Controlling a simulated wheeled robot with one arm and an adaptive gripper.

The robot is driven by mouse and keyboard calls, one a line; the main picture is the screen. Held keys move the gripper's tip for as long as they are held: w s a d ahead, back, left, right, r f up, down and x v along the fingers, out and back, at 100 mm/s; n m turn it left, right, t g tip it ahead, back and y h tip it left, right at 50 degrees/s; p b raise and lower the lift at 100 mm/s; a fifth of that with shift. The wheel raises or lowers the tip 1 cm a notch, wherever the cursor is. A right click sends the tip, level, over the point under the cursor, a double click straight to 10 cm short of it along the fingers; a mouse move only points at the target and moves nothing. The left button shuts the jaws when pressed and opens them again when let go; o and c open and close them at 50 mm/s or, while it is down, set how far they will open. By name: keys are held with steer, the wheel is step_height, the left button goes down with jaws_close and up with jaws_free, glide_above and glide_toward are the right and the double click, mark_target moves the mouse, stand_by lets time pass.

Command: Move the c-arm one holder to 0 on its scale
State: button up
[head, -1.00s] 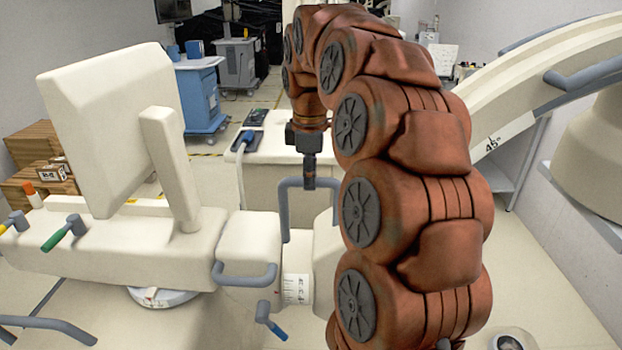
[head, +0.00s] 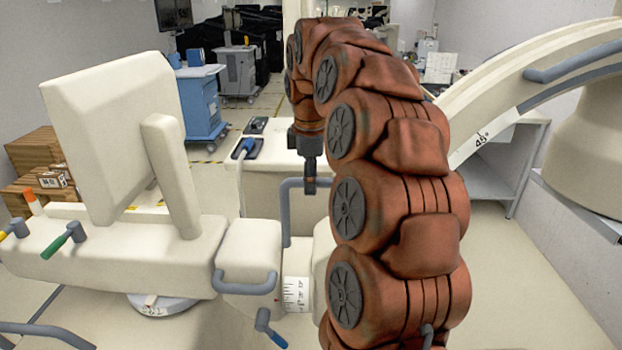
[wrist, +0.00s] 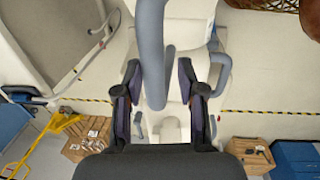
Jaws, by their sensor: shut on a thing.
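The c-arm's cream arc (head: 530,85) rises at the right, with a 45° mark on its side. A blue-grey bar handle (head: 286,215) stands beside the cream holder block (head: 248,255) at the centre. A white scale band (head: 297,292) with black marks sits right of the block; its numbers are too small to read. My gripper (head: 310,186) is shut on the bar handle. In the wrist view the handle (wrist: 153,70) passes between the two dark fingers of my gripper (wrist: 165,100). My own arm hides part of the c-arm's middle.
A cream monitor (head: 120,135) and a body with green (head: 62,240) and blue-tipped (head: 268,328) levers stand at the left. Wooden boxes (head: 35,160) are at the far left.

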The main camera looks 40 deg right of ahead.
steer(key=shift+o, duration=1.4)
steer(key=shift+s+a, duration=0.1)
steer(key=shift+a, duration=0.05)
steer(key=shift+r, duration=0.2)
step_height(320, 180, up, 7)
steer(key=shift+s+a, duration=0.2)
steer(key=shift+s, duration=0.1)
steer(key=shift+r, duration=0.1)
